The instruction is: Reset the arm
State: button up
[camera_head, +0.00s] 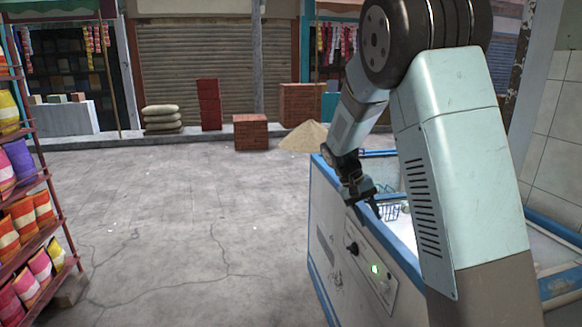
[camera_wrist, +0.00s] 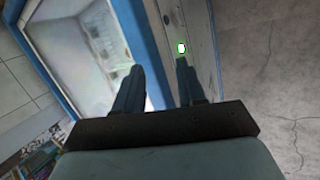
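My gripper (camera_head: 364,205) is at the end of my bent arm, above the near left edge of a blue-and-white chest freezer (camera_head: 325,215). In the wrist view my gripper (camera_wrist: 159,70) shows two dark fingers standing apart, with no held object between them. The freezer's blue rim (camera_wrist: 145,50) passes behind the gap between the fingers. I cannot tell whether a finger touches the freezer.
The freezer front has a black knob (camera_head: 352,248) and a lit green light (camera_head: 375,269). A wire basket (camera_head: 388,211) shows inside. A shelf of colourful packets (camera_head: 25,215) stands at the left. The concrete floor (camera_head: 190,220) between is clear.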

jog(key=s+d+r+t+y, duration=0.3)
jog(key=s+r+y, duration=0.1)
jog(key=s+r, duration=0.9)
jog(key=s+r+t, duration=0.1)
jog(key=s+t, duration=0.1)
jog(key=s, duration=0.6)
jog(key=s+a+r+t+y, duration=0.1)
jog(key=s+r+t, duration=0.1)
jog(key=s, duration=0.7)
jog(key=shift+s+a, duration=0.25)
